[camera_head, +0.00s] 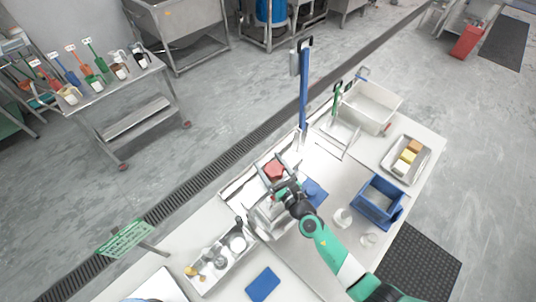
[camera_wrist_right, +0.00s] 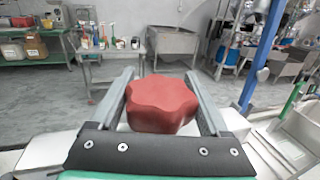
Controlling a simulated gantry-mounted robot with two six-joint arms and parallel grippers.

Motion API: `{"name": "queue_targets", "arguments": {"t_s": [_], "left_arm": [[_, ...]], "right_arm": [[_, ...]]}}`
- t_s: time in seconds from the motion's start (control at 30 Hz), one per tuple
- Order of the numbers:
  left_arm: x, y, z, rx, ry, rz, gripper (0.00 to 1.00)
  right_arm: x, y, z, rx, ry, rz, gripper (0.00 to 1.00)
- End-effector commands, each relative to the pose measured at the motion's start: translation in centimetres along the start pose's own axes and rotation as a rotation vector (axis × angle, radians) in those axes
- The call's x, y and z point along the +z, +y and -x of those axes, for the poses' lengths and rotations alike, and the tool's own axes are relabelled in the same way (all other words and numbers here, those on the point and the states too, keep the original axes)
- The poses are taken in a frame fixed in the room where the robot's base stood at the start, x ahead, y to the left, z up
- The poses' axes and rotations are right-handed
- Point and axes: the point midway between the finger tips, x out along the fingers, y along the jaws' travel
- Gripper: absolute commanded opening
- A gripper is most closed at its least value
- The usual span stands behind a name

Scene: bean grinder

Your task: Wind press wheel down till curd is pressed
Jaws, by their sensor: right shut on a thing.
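The press wheel (camera_head: 273,168) is a red lobed knob on top of a metal press (camera_head: 268,222) on the table. My right gripper (camera_head: 281,182) reaches over the press from the lower right and is shut on the wheel. In the right wrist view the wheel (camera_wrist_right: 161,103) sits between the two grey fingers of my right gripper (camera_wrist_right: 170,95), one on each side. The curd cannot be made out; the press and gripper cover that area. My left gripper is not in view.
A metal tray (camera_head: 213,277) with small parts lies left of the press, near a blue pad (camera_head: 262,284). A blue crate (camera_head: 378,201), a food tray (camera_head: 405,160) and a white basin (camera_head: 370,105) stand to the right. A blue post (camera_head: 303,90) rises behind.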

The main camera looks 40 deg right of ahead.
Motion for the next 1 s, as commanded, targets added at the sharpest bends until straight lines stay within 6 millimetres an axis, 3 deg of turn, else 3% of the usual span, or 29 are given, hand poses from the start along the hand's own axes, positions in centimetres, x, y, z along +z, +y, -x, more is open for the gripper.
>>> {"name": "queue_targets", "arguments": {"t_s": [0.1,0.4,1.0], "left_arm": [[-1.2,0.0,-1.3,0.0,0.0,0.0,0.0],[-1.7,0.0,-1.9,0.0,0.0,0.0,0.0],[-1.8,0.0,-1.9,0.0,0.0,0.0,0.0]], "right_arm": [[0.4,0.0,0.0,-0.079,0.002,0.0,0.24],[0.1,-0.6,0.0,-0.229,-0.002,0.0,0.24],[-0.1,-0.8,0.1,-0.273,0.0,0.0,0.24]]}}
